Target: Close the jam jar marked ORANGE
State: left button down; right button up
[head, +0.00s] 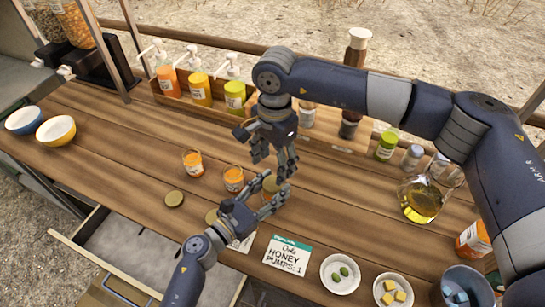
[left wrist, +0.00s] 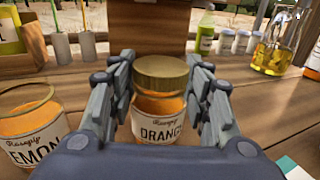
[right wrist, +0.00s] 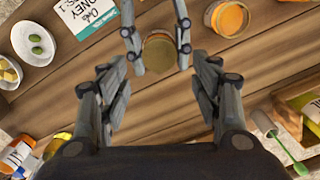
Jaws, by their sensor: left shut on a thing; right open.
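The jam jar marked ORANGE (left wrist: 160,128) stands upright between the fingers of my left gripper (left wrist: 160,92), which is shut on it. A gold lid (left wrist: 161,68) sits on top of the jar and looks level; how tight it is I cannot tell. In the right wrist view the lid (right wrist: 159,52) shows from above between the left fingers. My right gripper (head: 273,165) is open and empty, just above the lid, pointing down. In the head view the grippers hide most of the ORANGE jar.
An open jar marked LEMON (left wrist: 33,128) stands beside it; another open jar (head: 193,163) is further left. Loose lids (head: 174,199) lie near the counter's front edge. An order card (head: 287,254), a plate of olives (head: 340,274) and an oil jug (head: 422,198) stand to the right.

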aim_at(273, 183)
jog(key=n, duration=0.3)
jog(key=shift+r+n, duration=0.1)
jog(key=shift+n, duration=0.3)
jog(key=n, duration=0.5)
jog(key=shift+r, duration=0.15)
jog(key=n, duration=0.5)
jog(key=shift+r, duration=0.15)
jog(key=n, duration=0.4)
jog(key=shift+r+n, duration=0.15)
jog(key=shift+n, duration=0.15)
jog(key=shift+f, duration=4.05)
